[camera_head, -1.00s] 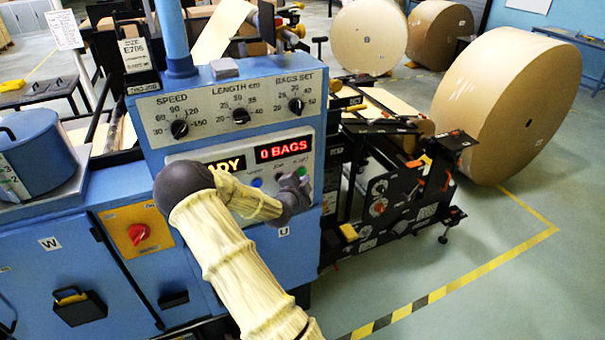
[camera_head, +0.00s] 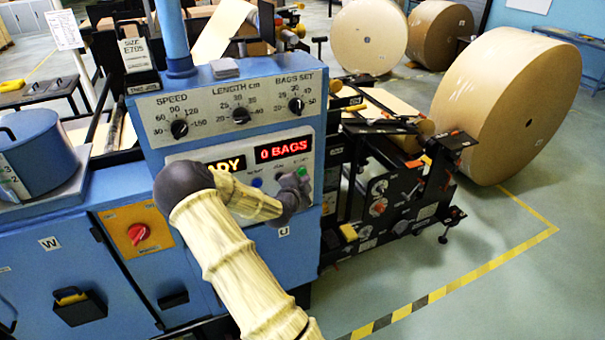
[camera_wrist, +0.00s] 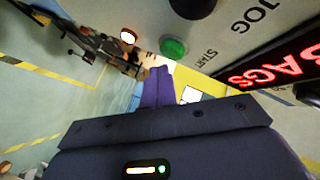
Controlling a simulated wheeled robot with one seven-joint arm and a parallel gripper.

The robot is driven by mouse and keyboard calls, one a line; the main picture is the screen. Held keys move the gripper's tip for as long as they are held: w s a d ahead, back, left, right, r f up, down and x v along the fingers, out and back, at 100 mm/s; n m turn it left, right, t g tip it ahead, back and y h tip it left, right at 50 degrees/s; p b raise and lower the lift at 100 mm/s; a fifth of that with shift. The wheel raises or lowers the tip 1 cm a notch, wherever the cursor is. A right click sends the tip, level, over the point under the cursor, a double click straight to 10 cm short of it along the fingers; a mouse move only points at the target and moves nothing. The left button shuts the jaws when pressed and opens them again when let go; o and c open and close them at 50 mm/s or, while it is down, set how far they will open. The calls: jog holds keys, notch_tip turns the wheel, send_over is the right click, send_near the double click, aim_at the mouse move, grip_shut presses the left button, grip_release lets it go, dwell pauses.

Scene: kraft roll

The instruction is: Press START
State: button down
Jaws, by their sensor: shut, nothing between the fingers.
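The green START button (camera_head: 302,172) is at the right end of the button row on the blue machine's white panel. In the wrist view the green button (camera_wrist: 173,47) has the word START printed beside it. My gripper (camera_head: 299,184) is shut and empty, close in front of the panel at its right side. In the wrist view my gripper's (camera_wrist: 159,71) dark purple fingertips lie just below the green button, with a small gap in the picture. I cannot tell the depth between them. My arm hides part of the panel in the head view.
A red display (camera_head: 284,150) above the buttons reads "0 BAGS"; another display (camera_head: 226,164), partly hidden, ends in "DY". A dark button (camera_wrist: 193,6) near the word JOG sits beside the green one. Three knobs are above. A black roll stand (camera_head: 390,190) is close on the right.

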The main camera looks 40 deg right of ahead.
jog(key=shift+w, duration=0.15)
jog(key=shift+w+d+b, duration=0.1)
jog(key=shift+w+b, duration=0.15)
jog(key=shift+b, duration=0.2)
